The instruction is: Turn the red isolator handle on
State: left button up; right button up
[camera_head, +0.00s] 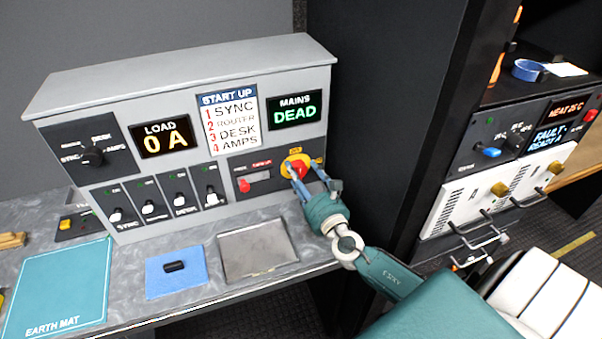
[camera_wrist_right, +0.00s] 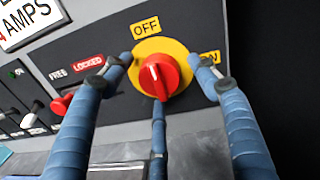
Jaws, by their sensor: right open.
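The red isolator handle (camera_wrist_right: 159,76) sits on a round yellow plate (camera_wrist_right: 182,50) at the right end of the grey panel. It also shows in the head view (camera_head: 296,169), partly behind my fingers. The handle's white mark points about straight up and down. An OFF label (camera_wrist_right: 146,26) is above it and an ON label (camera_wrist_right: 209,57) is to its right. My right gripper (camera_head: 312,182) is open, its blue fingers spread on both sides of the yellow plate. A third finger is below the handle; whether any finger touches it I cannot tell. My left gripper is not in view.
A red slider (camera_head: 243,185) with FREE and LOCKED labels is left of the isolator. The MAINS display (camera_head: 294,110) reads DEAD and the LOAD display (camera_head: 166,138) reads 0 A. A metal tray (camera_head: 257,250) lies on the bench. A black rack wall (camera_head: 390,110) stands close on the right.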

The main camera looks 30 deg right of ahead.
jog(key=shift+c, duration=0.5)
jog(key=c, duration=1.1)
jog(key=shift+o, duration=0.2)
